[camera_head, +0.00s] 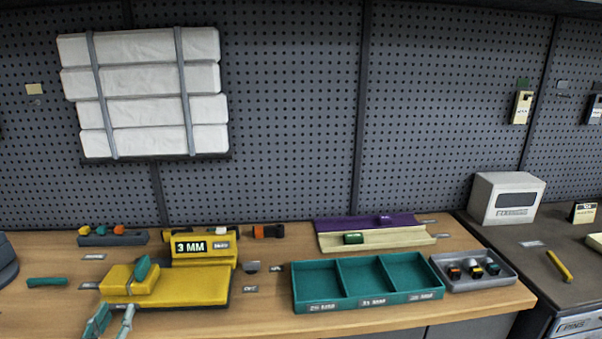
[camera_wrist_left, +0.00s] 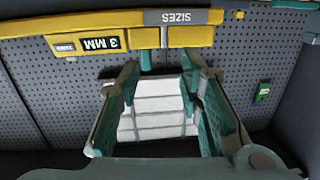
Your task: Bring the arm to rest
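My left gripper (camera_head: 113,318) shows at the bottom left of the head view, just in front of the yellow device (camera_head: 190,290). In the left wrist view its two teal fingers (camera_wrist_left: 160,85) stand apart with open space between them, so it is open and empty. The yellow device carries a "3 MM" sign (camera_head: 190,247) and a yellow block with a teal lever (camera_head: 143,270). The sign shows upside down at the top of the left wrist view (camera_wrist_left: 100,43). My right gripper is in neither view.
A teal three-compartment tray (camera_head: 367,300) and a grey tray with several small parts (camera_head: 440,262) stand to the right. Purple and cream channels (camera_head: 330,240) lie behind. White wrapped bundles (camera_head: 145,95) hang on the pegboard. A teal bar (camera_head: 47,282) lies at left.

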